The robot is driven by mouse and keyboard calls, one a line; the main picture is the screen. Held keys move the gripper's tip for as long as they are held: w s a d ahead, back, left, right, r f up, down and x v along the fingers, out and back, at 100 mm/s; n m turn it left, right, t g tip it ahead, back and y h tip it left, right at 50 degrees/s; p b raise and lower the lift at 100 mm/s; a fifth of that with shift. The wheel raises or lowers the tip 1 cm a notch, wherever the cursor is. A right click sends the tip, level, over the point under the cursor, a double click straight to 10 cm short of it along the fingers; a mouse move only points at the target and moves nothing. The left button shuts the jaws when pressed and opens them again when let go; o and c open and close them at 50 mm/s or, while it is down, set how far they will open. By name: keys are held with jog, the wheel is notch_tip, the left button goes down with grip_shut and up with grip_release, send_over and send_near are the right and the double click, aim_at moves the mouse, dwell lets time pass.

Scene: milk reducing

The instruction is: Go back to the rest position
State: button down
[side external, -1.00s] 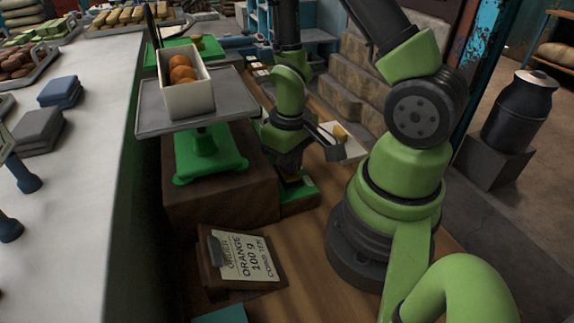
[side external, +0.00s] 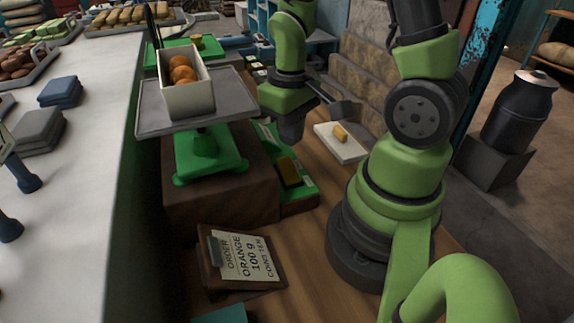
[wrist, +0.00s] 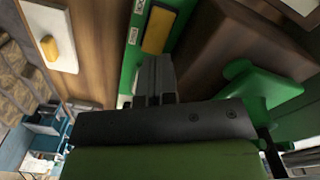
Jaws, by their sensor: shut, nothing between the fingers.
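My gripper (side external: 292,130) is shut and empty, pointing down in the air above the bench, beside the green scale. In the wrist view its closed fingers (wrist: 155,75) lie close to a yellow-brown block (wrist: 159,30) in the picture, with no contact visible. In the side view that block (side external: 289,172) sits on a low green base (side external: 300,196) below the gripper. The rest position itself is not marked in either view.
A white bin of orange-brown balls (side external: 187,98) stands on the scale's grey plate (side external: 148,117). A white board (side external: 350,152) with a small yellow piece (side external: 340,132) lies right of the gripper. An order sign (side external: 245,257) reading "ORANGE 100 g" stands in front.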

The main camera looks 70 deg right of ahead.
jog(key=shift+r, duration=0.15)
jog(key=s+a+r+t+y, duration=0.1)
jog(key=s+a+r+t, duration=0.1)
jog(key=r, duration=0.6)
jog(key=s+a+r+m+t+y, duration=0.1)
jog(key=s+a+r+t, duration=0.1)
jog(key=a+r+t, duration=0.3)
notch_tip(320, 180, up, 4)
jog(key=shift+a+r, duration=0.25)
jog(key=shift+a, duration=0.2)
